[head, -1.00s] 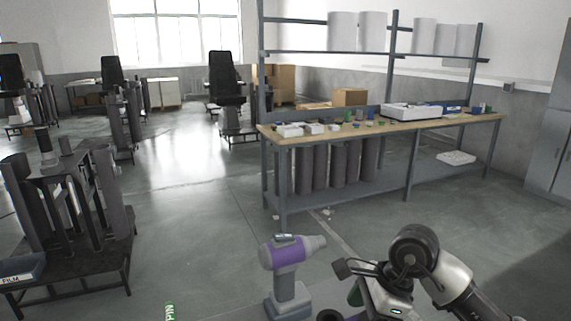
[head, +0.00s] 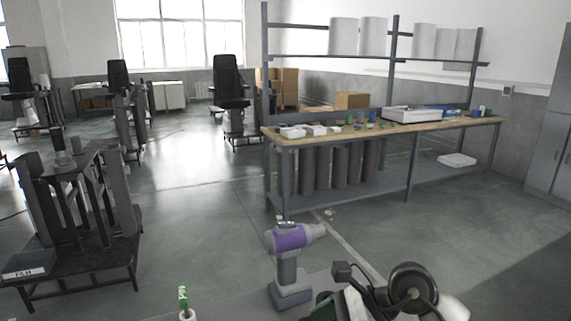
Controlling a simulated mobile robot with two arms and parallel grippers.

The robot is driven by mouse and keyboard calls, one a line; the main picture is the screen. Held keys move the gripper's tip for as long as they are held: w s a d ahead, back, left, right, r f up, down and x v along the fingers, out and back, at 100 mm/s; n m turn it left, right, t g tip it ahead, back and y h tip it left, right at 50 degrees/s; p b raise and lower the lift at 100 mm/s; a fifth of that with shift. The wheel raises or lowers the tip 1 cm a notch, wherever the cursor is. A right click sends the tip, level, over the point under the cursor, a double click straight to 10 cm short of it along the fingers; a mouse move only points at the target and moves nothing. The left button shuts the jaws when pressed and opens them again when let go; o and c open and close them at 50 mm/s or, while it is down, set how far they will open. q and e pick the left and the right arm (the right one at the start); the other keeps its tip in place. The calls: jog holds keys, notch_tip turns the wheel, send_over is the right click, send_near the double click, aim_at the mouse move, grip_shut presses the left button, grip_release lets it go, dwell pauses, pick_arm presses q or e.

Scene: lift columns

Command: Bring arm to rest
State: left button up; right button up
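My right arm (head: 412,288) shows at the bottom right in the head view, low and folded, with a dark round joint and a white link. Its hand end is cut off by the lower frame edge. I cannot make out its fingertips or whether they hold anything. My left arm and gripper are not in view.
A purple and grey cordless drill (head: 290,239) stands upright on a grey surface, left of my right arm. A green-labelled item (head: 183,297) is at the bottom edge. A workbench (head: 390,130) stands beyond; a dark lift column stand (head: 80,225) is left. Open floor lies between.

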jog(key=s+a+r+m+t+y, duration=0.1)
jog(key=s+a+r+m+y, duration=0.1)
jog(key=a+r+m+y, duration=0.4)
jog(key=w+d+r+m+t+y, duration=0.1)
jog(key=d+r+m+t+y, duration=0.15)
jog(key=m+t, duration=0.35)
jog(key=d+r+m+t+y, duration=0.1)
jog(key=d+m+t, duration=0.2)
jog(key=m+t, duration=0.3)
jog(key=s+d+f+m+t+h, duration=0.1)
jog(key=d+f+m+t+h, duration=0.1)
jog(key=d+f+m+h, duration=0.95)
jog(key=s+d+f+m+t+h, duration=0.15)
jog(key=f+m+h, duration=0.25)
jog(key=m+h, duration=0.85)
jog(key=s+d+f+m+g+y, duration=0.1)
jog(key=s+f+m+g+y, duration=0.1)
jog(key=s+f+m+g, duration=0.55)
jog(key=s+d+f+m+g+y, duration=0.1)
jog(key=s+f+m+g+y, duration=0.1)
jog(key=s+f+g, duration=0.6)
notch_tip(320, 180, down, 23)
jog(key=s+t, duration=0.2)
jog(key=s+d+f+g, duration=0.1)
jog(key=s+d+f, duration=0.1)
jog(key=s+f, duration=1.4)
jog(key=shift+s+d+f+n+g, duration=0.2)
jog(key=shift+s+f+n+g, duration=0.15)
jog(key=shift+s+f, duration=0.1)
